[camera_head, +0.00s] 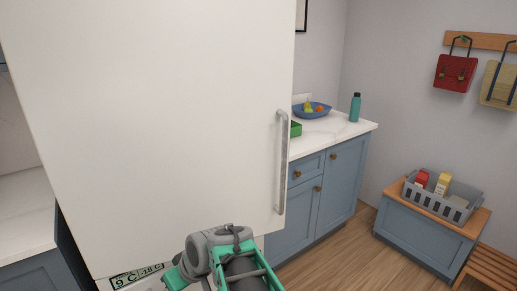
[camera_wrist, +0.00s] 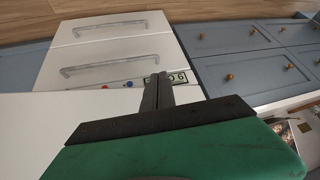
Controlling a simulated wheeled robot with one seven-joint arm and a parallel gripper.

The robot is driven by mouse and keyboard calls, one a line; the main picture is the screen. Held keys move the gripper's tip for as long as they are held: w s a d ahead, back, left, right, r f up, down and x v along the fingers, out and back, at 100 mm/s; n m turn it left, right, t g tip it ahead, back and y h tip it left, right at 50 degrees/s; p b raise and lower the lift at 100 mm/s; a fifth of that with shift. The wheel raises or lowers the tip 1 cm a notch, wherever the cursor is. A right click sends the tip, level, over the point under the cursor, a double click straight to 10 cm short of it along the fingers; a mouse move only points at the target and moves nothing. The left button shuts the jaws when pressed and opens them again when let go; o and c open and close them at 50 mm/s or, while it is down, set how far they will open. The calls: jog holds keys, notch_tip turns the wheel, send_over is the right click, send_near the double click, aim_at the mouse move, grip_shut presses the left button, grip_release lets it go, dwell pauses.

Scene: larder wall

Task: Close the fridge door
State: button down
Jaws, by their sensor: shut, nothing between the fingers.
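The fridge door (camera_head: 165,110) is a large white panel filling the left half of the head view. Its upright grey handle (camera_head: 281,165) is near its right edge. No inside of the fridge shows; I cannot tell surely whether the door is flush or slightly ajar. In the wrist view the white door front (camera_wrist: 50,120) lies beside and behind my gripper (camera_wrist: 157,92), whose dark fingers are together and empty. In the head view my arm is low in front of the door's bottom edge, and the fingertips are hidden. I cannot tell whether they touch the door.
White drawers (camera_wrist: 115,50) with two bar handles are below the display strip (camera_head: 137,275). Blue cabinets (camera_head: 318,190) stand right of the fridge, with a bowl (camera_head: 311,111) and teal bottle (camera_head: 355,107) on top. A bench with a grey crate (camera_head: 437,204) is farther right. Wooden floor between is clear.

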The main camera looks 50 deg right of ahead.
jog(key=w+d+r+m+t+h+p, duration=0.1)
jog(key=d+r+t, duration=0.1)
jog(key=d+r, duration=0.3)
jog(key=w+d+r+t+p, duration=0.1)
jog(key=d+r+t, duration=0.15)
jog(key=d, duration=0.45)
jog(key=m+t+h+p, duration=0.3)
jog(key=m+t+h, duration=0.15)
jog(key=h, duration=0.35)
send_near(262, 152)
jog(key=shift+n+t, duration=0.25)
jog(key=shift+t, duration=0.15)
jog(key=p+x, duration=0.1)
jog(key=x, duration=0.1)
jog(key=p+x, duration=0.3)
jog(key=x, duration=0.1)
jog(key=shift+w+d+f, duration=0.25)
jog(key=shift+w, duration=0.1)
